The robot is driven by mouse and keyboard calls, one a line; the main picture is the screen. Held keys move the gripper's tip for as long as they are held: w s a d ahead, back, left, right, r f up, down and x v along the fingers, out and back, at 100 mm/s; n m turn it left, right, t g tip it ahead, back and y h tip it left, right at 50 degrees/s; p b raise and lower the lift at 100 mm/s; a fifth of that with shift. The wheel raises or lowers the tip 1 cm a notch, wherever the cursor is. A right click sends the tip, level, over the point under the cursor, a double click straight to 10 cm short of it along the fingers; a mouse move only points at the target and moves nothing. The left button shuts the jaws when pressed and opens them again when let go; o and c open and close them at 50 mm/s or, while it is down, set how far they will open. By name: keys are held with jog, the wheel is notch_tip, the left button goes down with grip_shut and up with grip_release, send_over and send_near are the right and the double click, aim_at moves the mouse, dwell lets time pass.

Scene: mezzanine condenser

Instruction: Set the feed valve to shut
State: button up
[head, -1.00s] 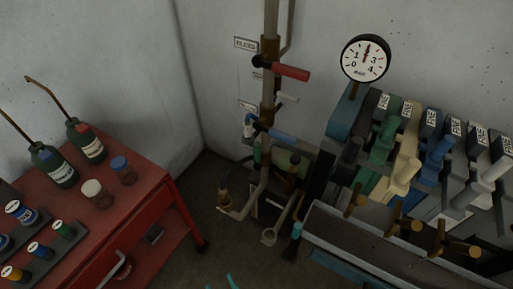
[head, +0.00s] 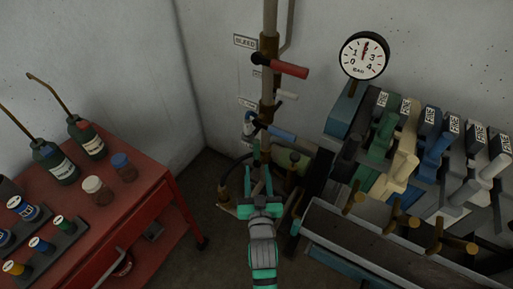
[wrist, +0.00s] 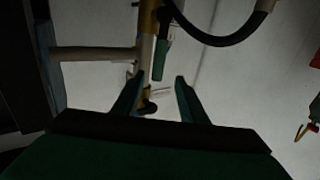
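A vertical pipe in the corner carries several lever valves. A red lever (head: 290,69) points right beside the plate reading BLEED (head: 245,41). A small white lever (head: 288,96) and a blue lever (head: 281,134) sit lower, both pointing right. The lower plates are partly hidden or unreadable, so I cannot tell which lever is the feed valve. My gripper (head: 258,172) is open and empty, below the blue lever in the head view. In the wrist view a green handle (wrist: 161,60) hangs down near a brass fitting, between and just beyond my open fingertips (wrist: 160,80).
A red cart (head: 140,205) with bottles and jars stands at left. A round gauge (head: 364,56) and a bank of coloured levers (head: 406,155) stand at right, above a grey trough (head: 350,232). A black hose (wrist: 220,40) curves close by in the wrist view.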

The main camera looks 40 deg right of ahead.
aim_at(257, 150)
jog(key=x, duration=1.1)
jog(key=shift+s+r, duration=0.1)
jog(key=shift+r, duration=0.05)
jog(key=shift+d, duration=0.25)
jog(key=shift+a, duration=0.1)
grip_shut()
